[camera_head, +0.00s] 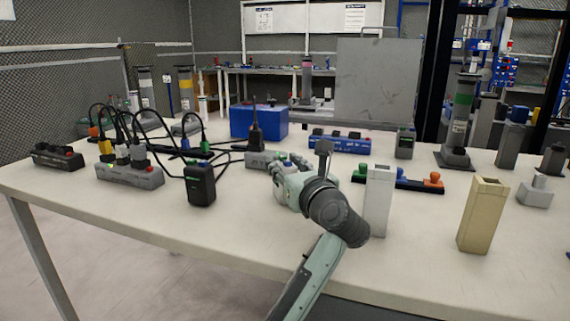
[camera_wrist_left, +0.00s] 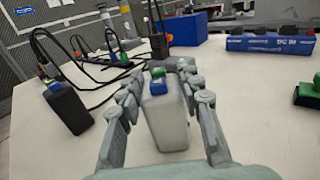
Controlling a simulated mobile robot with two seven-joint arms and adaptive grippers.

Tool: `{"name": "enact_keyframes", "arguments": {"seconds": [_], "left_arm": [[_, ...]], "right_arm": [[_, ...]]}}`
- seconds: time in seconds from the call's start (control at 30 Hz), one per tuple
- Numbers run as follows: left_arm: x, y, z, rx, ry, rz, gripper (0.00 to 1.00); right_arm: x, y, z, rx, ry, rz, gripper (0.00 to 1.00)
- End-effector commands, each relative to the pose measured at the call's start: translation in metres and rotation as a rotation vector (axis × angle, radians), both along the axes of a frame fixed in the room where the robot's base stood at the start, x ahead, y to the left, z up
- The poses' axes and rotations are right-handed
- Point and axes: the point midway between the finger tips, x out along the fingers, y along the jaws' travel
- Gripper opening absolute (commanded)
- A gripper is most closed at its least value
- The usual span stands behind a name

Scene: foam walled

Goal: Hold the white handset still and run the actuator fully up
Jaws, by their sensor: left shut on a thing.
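The white handset (camera_wrist_left: 168,122), with a green and a blue button on top, stands between the fingers of my left gripper (camera_wrist_left: 166,92) in the left wrist view. The gripper is shut on its sides. In the head view my left gripper (camera_head: 284,178) is at mid-table and its fingers and wrist hide most of the handset. Several upright columns with coloured bands look like actuators: green (camera_head: 463,112) at right, pink (camera_head: 307,75) behind, yellow (camera_head: 186,88) and white (camera_head: 147,88) at left. I cannot tell which one the handset drives. My right gripper is not in view.
A black handset (camera_head: 200,185) with cables and a grey power strip (camera_head: 130,175) stand left. A blue box (camera_head: 259,121) and blue strip (camera_head: 340,143) lie behind. A pale open-topped holder (camera_head: 379,205) is close right of my wrist; a beige one (camera_head: 482,215) stands farther right.

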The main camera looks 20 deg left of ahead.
Motion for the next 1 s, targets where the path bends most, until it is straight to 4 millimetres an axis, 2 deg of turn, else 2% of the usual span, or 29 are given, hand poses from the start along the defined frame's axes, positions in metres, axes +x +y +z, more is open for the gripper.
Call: {"name": "enact_keyframes", "arguments": {"seconds": [0.07,0.4,1.0], "left_arm": [[0.0000,0.0000,0.0000,0.000,0.000,0.000,0.03],[0.0000,0.0000,0.0000,0.000,0.000,0.000,0.03],[0.0000,0.0000,0.0000,0.000,0.000,0.000,0.03]], "right_arm": [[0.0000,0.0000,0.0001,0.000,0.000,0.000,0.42],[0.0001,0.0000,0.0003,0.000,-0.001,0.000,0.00],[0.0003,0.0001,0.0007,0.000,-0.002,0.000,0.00]]}}
